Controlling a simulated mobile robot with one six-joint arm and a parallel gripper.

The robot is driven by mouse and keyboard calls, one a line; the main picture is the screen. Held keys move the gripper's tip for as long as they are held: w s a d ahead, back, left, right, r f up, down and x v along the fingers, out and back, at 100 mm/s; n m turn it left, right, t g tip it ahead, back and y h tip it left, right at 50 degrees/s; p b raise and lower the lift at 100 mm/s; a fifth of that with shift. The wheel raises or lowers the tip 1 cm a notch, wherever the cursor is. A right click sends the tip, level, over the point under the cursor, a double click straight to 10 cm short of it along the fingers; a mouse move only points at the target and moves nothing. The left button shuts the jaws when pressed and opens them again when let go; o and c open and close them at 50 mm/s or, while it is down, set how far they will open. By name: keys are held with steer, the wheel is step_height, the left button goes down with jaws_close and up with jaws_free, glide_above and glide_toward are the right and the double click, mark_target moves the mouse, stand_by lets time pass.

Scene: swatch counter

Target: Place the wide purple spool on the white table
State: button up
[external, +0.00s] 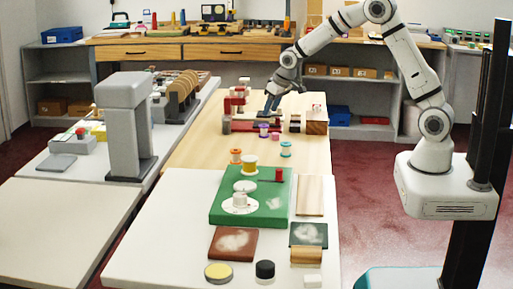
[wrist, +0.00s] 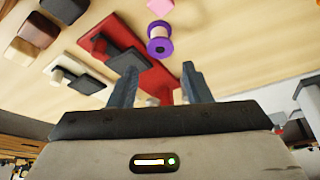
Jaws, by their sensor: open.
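A purple spool with a pale wound middle (wrist: 160,40) shows in the wrist view, ahead of my gripper's fingertips. In the external view a purple spool (external: 264,130) stands on the wooden tabletop, just in front of my gripper (external: 271,108). My gripper also shows in the wrist view (wrist: 159,82), with its two fingers apart and nothing between them. The spool is apart from the fingers. The white table (external: 160,240) is in the foreground of the external view, adjoining the wooden top.
A green board (external: 222,207) with spools and a dial, brown and green pads, and small pots stand on the white table. Orange (external: 236,155) and teal (external: 286,149) spools stand near the wooden top's front. The white table's left part is clear.

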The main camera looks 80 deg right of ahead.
steer(key=s+a+r+n, duration=0.1)
steer(key=s+a+r, duration=0.2)
steer(key=s+a, duration=0.3)
steer(key=s+a+r+n+y, duration=0.1)
steer(key=s+a+r, duration=0.3)
steer(key=s+a, duration=0.2)
steer(key=s+a+r+n, duration=0.1)
steer(key=s+a+r, duration=0.2)
steer(key=s+a, duration=0.4)
steer(key=shift+s+r+n+g, duration=0.3)
steer(key=shift+s+r+g, duration=0.1)
steer(key=shift+s, duration=0.2)
steer(key=shift+n+g+y, duration=0.3)
steer(key=shift+n+y, duration=0.2)
steer(key=shift+n, duration=0.4)
steer(key=s+a, duration=0.1)
steer(key=s, duration=0.2)
steer(key=s+a, duration=0.2)
steer(key=s, duration=0.2)
steer(key=s+a+f, duration=0.1)
steer(key=s, duration=0.2)
steer(key=shift+s+a, duration=0.15)
steer(key=shift+s, duration=0.05)
steer(key=shift+s+a+f, duration=0.1)
steer(key=shift+s+a, duration=0.05)
steer(key=shift+s, duration=0.3)
steer(key=shift+c, duration=0.3)
